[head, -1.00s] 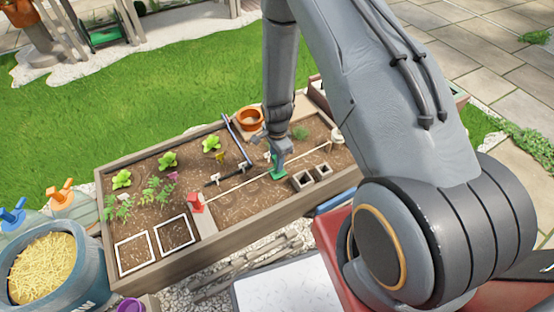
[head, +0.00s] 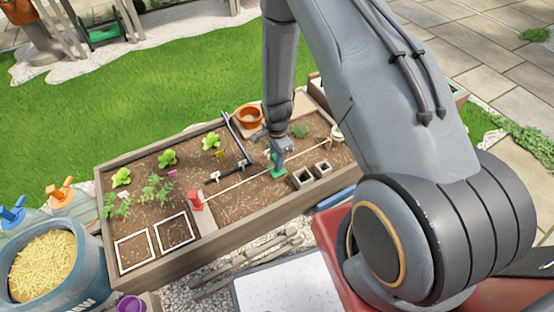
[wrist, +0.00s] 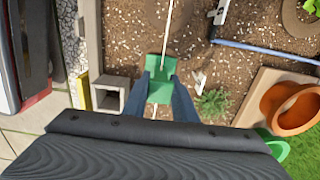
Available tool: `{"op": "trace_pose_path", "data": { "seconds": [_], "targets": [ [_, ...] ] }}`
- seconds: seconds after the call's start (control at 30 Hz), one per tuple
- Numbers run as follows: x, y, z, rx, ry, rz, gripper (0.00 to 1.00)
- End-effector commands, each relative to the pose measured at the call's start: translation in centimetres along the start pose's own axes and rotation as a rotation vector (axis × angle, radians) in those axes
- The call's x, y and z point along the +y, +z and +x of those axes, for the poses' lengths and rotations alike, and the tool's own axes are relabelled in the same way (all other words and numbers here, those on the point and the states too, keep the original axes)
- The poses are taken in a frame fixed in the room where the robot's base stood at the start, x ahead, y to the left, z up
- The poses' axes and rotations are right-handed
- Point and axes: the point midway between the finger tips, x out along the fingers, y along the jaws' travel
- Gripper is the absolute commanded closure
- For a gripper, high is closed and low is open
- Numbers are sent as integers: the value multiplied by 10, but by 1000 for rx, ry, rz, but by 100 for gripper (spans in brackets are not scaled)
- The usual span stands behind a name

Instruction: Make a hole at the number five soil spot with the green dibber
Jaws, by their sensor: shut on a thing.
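My gripper (head: 278,152) is shut on the green dibber (head: 277,170), over the soil on the right side of the raised bed. In the wrist view the green dibber (wrist: 161,78) sits between the two dark fingertips, and its lower end is hidden. A white string (head: 240,184) runs along the bed close to the dibber. Small white markers stand in the soil; one marker (wrist: 199,80) is just right of the dibber in the wrist view. Their numbers are too small to read, so I cannot tell which spot is number five.
Square pots (head: 303,178) stand right of the dibber. A terracotta pot (head: 249,117) stands on the bed's far side, and a blue pipe (head: 231,129) lies nearby. A red block (head: 196,202) stands at the near edge. Seedlings (head: 121,177) grow in the left part.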

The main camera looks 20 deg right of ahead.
Motion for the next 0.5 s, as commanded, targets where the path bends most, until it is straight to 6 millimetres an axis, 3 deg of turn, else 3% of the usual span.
{"op": "trace_pose_path", "data": {
  "seconds": [0.5],
  "targets": [
    [0, 0, -41, 0, -1, 0, 95]
  ]
}}
